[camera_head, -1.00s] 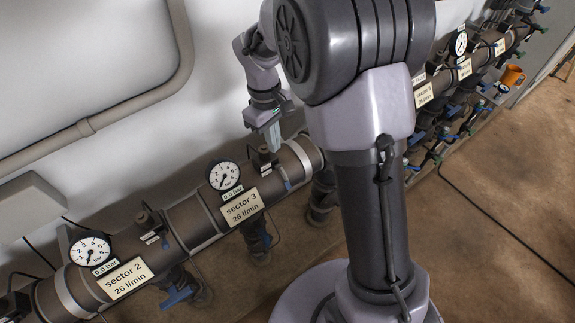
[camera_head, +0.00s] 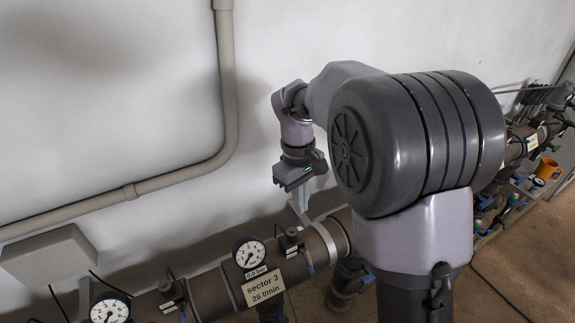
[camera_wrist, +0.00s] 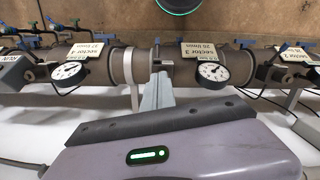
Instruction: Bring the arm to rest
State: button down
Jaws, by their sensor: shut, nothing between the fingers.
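My gripper (camera_head: 302,212) hangs pointing down in front of the wall, above the manifold pipe (camera_head: 213,292) and near the sector 3 gauge (camera_head: 249,253). Its fingers are together with nothing between them. In the wrist view my gripper (camera_wrist: 157,90) appears in front of the pipe, between the sector 4 gauge (camera_wrist: 68,73) and the sector 3 gauge (camera_wrist: 212,72). I cannot tell the exact gap between the fingertips and the pipe. My arm is bent, with the wrist to the left of the large shoulder joint.
A grey conduit (camera_head: 229,90) runs along the wall, above a pale box (camera_head: 48,257). Another gauge (camera_head: 110,309) sits at the lower left. Open brown floor (camera_head: 530,250) lies right of the manifold.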

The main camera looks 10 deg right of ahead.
jog(key=s+a+r+m+t+y+b, duration=0.1)
jog(key=s+m+t+b, duration=0.5)
jog(key=s, duration=1.6)
jog(key=m+y+b, duration=0.1)
jog(key=m+b, duration=0.1)
jog(key=m, duration=0.2)
jog(key=shift+s+a+m+t+y+b, duration=0.15)
jog(key=shift+a+m+t+y+b, duration=0.15)
jog(key=shift+a+b, duration=0.1)
